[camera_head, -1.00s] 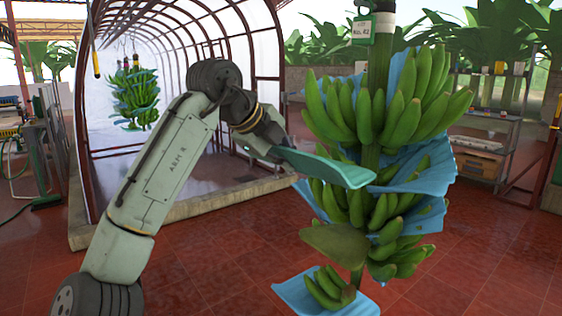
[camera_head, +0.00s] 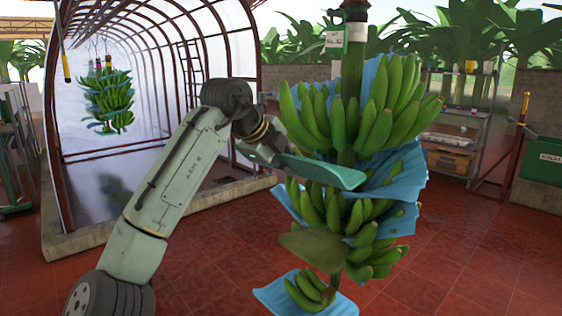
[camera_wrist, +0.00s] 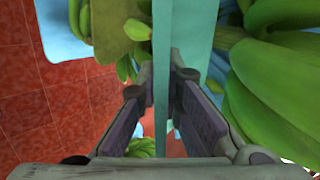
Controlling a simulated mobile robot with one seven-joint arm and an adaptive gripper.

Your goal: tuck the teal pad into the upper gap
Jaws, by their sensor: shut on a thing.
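My gripper (camera_head: 268,152) is shut on the teal pad (camera_head: 322,171), holding it by its near end. The pad sticks out to the right, nearly flat, its far end in front of the stem, between the upper and middle banana hands. In the wrist view the pad (camera_wrist: 183,45) runs up between my two fingers (camera_wrist: 162,100). The hanging bunch has an upper hand of green bananas (camera_head: 372,110) and a middle hand (camera_head: 330,208). The upper gap lies behind the pad and is partly hidden, so I cannot tell whether the pad's tip is inside it.
Blue sheets (camera_head: 402,180) sit between the hands. A lower blue sheet (camera_head: 285,295) carries a small hand of bananas (camera_head: 310,290). Another bunch (camera_head: 108,100) hangs in the tunnel at left. A shelf (camera_head: 455,140) stands behind at right. Red floor is open around the bunch.

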